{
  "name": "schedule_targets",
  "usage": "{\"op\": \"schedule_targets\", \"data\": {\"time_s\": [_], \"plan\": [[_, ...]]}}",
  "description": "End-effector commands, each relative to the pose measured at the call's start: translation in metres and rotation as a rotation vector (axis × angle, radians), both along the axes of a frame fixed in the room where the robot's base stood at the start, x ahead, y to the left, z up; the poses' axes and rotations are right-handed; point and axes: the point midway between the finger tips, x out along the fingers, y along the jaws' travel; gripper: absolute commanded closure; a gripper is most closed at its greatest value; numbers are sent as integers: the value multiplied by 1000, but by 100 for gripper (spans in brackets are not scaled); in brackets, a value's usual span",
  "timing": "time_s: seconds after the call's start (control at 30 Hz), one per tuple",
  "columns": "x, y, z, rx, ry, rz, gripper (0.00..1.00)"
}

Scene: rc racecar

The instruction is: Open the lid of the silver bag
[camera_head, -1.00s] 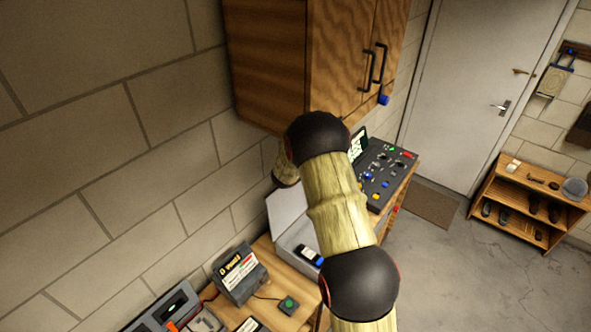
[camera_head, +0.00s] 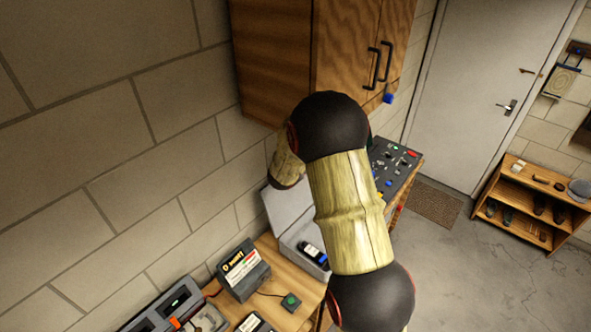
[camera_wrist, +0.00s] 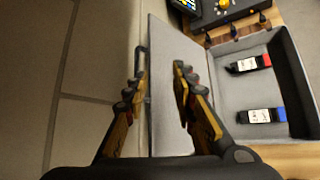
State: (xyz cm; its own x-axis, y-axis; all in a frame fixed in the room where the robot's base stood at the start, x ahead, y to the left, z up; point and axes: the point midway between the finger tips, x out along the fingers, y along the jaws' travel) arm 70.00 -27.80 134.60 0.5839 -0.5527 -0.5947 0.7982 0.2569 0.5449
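The silver bag is a grey box-shaped case (camera_wrist: 227,92). It stands on the wooden bench in the head view (camera_head: 291,243). Its lid (camera_head: 283,207) is raised and leans toward the wall; in the wrist view the lid (camera_wrist: 161,108) is a pale flat panel left of the open case. Two dark bottles lie inside, one with a red end (camera_wrist: 249,64) and one with a blue end (camera_wrist: 262,115). My gripper (camera_wrist: 160,60) has its fingers apart, the left one near the lid's wall-side edge, the right one over its inner face. Contact cannot be told. My arm hides part of the case in the head view.
A wall cabinet (camera_head: 275,60) hangs above the bench. A dark panel with small coloured parts (camera_head: 395,165) lies beyond the case. A small sign box (camera_head: 242,272) and a green button (camera_head: 291,301) are in front of it. The block wall (camera_head: 130,130) is close at left.

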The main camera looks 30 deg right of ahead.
Motion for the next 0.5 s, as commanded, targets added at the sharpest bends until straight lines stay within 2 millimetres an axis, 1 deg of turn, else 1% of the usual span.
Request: {"op": "schedule_targets", "data": {"time_s": [0.1, 0.2, 0.5], "plan": [[-7, 8, 8, 0, 0, 2, 74], [-12, 11, 12, -1, 1, 1, 74], [-14, 13, 14, -1, 1, 1, 74]]}}
